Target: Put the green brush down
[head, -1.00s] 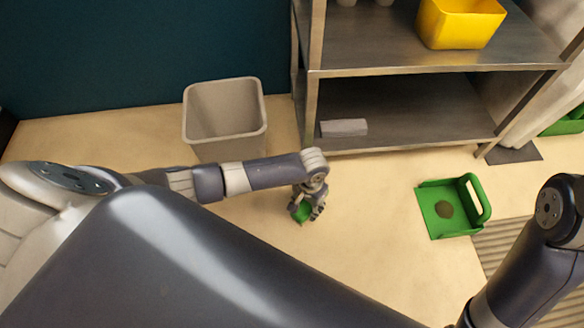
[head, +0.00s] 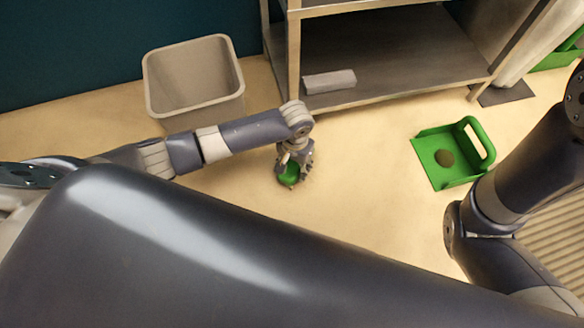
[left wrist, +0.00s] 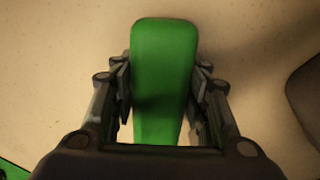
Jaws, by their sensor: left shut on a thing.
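The green brush (head: 289,175) is held in my left gripper (head: 294,163), low over the beige floor near the shelf's front. In the left wrist view the brush's green body (left wrist: 163,70) stands between the two fingers of my left gripper (left wrist: 163,90), which close on it from both sides. The lower part of the brush is hidden by the gripper. I cannot tell whether the brush touches the floor. My right gripper is out of view; only part of my right arm shows at the right.
A beige bin (head: 193,75) stands behind my left arm. A metal shelf (head: 400,60) holds a grey block (head: 329,81). Floor between brush and dustpan is clear.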

